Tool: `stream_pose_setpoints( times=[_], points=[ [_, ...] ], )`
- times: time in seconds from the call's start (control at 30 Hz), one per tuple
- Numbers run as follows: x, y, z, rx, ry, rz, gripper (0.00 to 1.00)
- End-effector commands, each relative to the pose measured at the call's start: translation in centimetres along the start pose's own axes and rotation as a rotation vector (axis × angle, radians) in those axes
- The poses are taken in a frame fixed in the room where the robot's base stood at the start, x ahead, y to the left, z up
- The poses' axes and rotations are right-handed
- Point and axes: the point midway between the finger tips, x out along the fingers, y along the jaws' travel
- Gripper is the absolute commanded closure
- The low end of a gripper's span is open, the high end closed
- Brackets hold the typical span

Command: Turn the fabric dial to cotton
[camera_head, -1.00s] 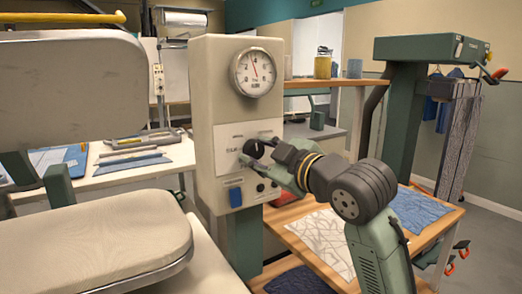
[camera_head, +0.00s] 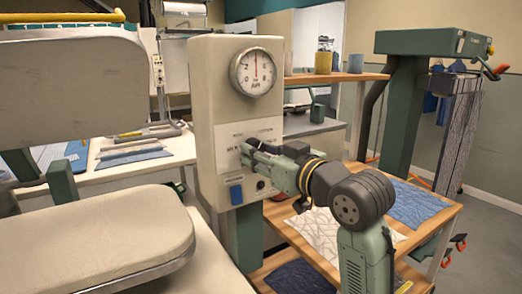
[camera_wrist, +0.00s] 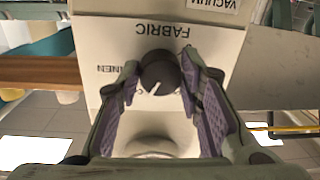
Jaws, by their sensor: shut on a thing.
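The fabric dial (camera_wrist: 158,72) is a round black knob with a white pointer line, on a pale panel under the upside-down word FABRIC. Its pointer aims toward the lower left of the wrist view. A label that seems to read LINEN (camera_wrist: 118,69) shows left of it, partly covered by a finger; I cannot read a cotton label. My gripper (camera_wrist: 160,88) is shut on the dial, with a purple-padded finger on either side. In the head view my gripper (camera_head: 247,156) is at the control panel of the cream box (camera_head: 207,120) and hides the dial.
A round gauge (camera_head: 256,72) sits above the panel. A blue switch (camera_head: 236,194) and a small black knob (camera_head: 261,185) are just below my gripper. The padded press (camera_head: 95,235) stands close on the left. A wooden shelf (camera_head: 345,78) is behind on the right.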

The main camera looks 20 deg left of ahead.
Motion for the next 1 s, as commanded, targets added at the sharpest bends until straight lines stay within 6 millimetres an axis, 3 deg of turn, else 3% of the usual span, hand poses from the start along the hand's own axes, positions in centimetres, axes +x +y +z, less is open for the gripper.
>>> stream_pose_setpoints(
  times=[0.53, 0.57, 0.83, 1.0],
  points=[
    [-0.01, -0.01, 0.11, 0.023, 0.000, 0.000, 0.95],
    [-0.01, -0.01, 0.11, 0.023, 0.000, 0.000, 0.65],
    [0.00, -0.01, 0.06, 0.023, 0.001, -0.001, 0.47],
    [0.00, -0.01, 0.04, 0.022, 0.001, 0.000, 0.46]
  ],
)
